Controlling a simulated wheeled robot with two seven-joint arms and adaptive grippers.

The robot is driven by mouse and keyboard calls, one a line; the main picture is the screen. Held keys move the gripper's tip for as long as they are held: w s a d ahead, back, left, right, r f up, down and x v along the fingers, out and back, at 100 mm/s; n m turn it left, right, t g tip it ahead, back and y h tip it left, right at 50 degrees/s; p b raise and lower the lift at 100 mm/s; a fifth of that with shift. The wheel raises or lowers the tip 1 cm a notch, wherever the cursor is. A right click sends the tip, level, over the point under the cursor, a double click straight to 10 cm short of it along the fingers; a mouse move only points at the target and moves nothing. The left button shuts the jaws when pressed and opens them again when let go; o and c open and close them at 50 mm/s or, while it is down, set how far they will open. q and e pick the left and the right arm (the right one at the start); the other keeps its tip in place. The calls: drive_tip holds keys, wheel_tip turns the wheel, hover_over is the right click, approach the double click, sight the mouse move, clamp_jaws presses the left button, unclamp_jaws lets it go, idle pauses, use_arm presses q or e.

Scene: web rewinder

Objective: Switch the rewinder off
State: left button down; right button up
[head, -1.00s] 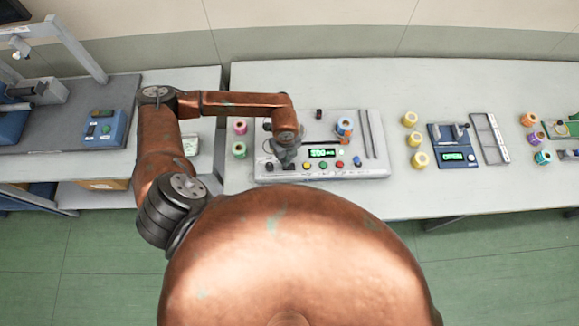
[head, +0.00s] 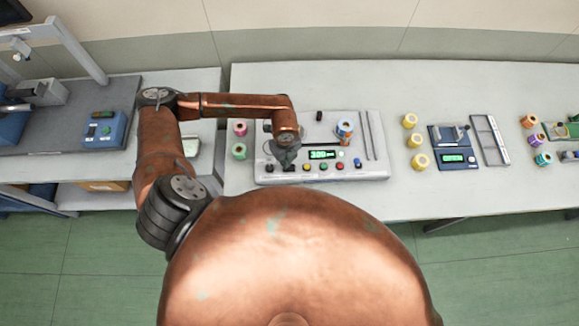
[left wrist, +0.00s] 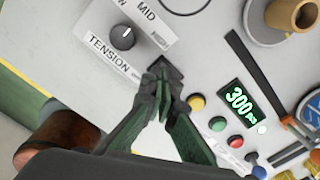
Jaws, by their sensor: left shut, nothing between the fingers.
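The rewinder (head: 375,172) is a light grey panel on the bench, with a lit green display that reads 300 in the left wrist view (left wrist: 240,103). A dark rocker-like switch (left wrist: 170,68) sits between the TENSION knob (left wrist: 122,38) and the yellow button (left wrist: 196,102), partly hidden by my fingertips. My left gripper (head: 287,160) is over the front left of the panel. In the left wrist view its fingers (left wrist: 160,72) are shut and empty, with the tips at the switch. I cannot tell whether they touch it. My right gripper is out of view.
Green (left wrist: 217,124), red (left wrist: 236,141) and blue (left wrist: 259,172) buttons follow the yellow one. Bare bench lies in front.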

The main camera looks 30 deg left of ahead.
use_arm(q)
drive_tip(key=shift+f+b, duration=0.8)
drive_tip(key=shift+f, duration=0.35)
idle(0.9)
drive_tip(key=shift+r, duration=0.15)
drive_tip(key=shift+r+p, duration=2.45)
drive_tip(key=shift+r, duration=0.95)
